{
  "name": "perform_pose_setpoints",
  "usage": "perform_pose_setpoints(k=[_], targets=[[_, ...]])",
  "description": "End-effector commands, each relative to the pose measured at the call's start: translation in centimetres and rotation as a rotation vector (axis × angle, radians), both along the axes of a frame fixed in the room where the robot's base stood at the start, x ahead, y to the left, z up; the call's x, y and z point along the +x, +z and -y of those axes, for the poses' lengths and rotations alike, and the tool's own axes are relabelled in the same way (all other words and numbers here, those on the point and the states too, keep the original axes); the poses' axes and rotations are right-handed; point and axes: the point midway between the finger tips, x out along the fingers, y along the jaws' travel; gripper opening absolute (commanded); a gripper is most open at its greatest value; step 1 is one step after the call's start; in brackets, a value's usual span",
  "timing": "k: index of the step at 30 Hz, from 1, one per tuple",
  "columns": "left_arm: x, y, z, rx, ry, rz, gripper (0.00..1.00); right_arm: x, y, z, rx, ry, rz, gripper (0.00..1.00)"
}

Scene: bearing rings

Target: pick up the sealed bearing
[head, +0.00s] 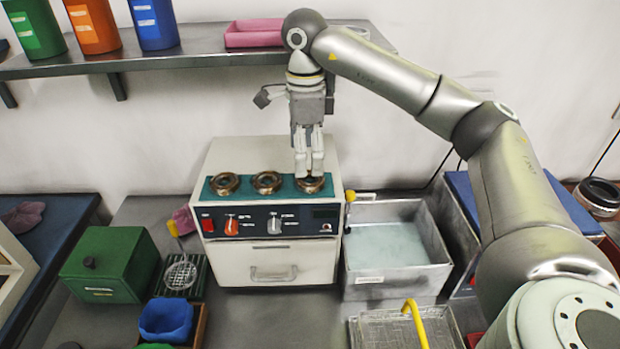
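Three bronze-coloured bearing rings lie in a row on a teal mat (340,188) on top of a white machine: a left ring (224,184), a middle ring (267,182) and a right ring (311,186). I cannot tell from this view which one is sealed. My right gripper (309,174) points straight down at the right ring. Its two fingers are close together, with their tips at the ring and hiding part of it. Whether they are closed on it cannot be made out. My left gripper is not in view.
The white machine (277,262) has knobs and a drawer. A metal basin (398,283) stands to its right, a green box (112,262) and a blue bin (166,318) to its left. A shelf (190,58) with coloured containers and a pink tray (253,38) hangs above.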

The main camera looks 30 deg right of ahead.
Motion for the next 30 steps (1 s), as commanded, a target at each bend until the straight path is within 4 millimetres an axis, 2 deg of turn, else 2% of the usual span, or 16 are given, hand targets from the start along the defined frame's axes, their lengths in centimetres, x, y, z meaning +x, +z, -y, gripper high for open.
perform_pose_setpoints(k=[5,9,14,21,23,30], targets=[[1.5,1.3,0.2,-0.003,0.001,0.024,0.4,0.0,-1.3,0.0,0.0,0.0,-0.004,0.78],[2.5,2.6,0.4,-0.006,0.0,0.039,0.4,0.1,-3.3,0.0,0.0,0.0,-0.004,0.78],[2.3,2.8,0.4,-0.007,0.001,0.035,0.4,0.1,-5.2,0.0,0.0,-0.001,-0.001,0.78],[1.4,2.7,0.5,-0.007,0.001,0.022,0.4,0.1,-5.5,0.0,0.0,0.0,0.0,0.78],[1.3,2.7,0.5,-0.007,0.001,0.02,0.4,0.1,-5.5,0.0,0.0,0.0,0.0,0.73],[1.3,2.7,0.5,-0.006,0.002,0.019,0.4,0.2,-5.4,0.0,0.0,0.0,0.0,0.42]])
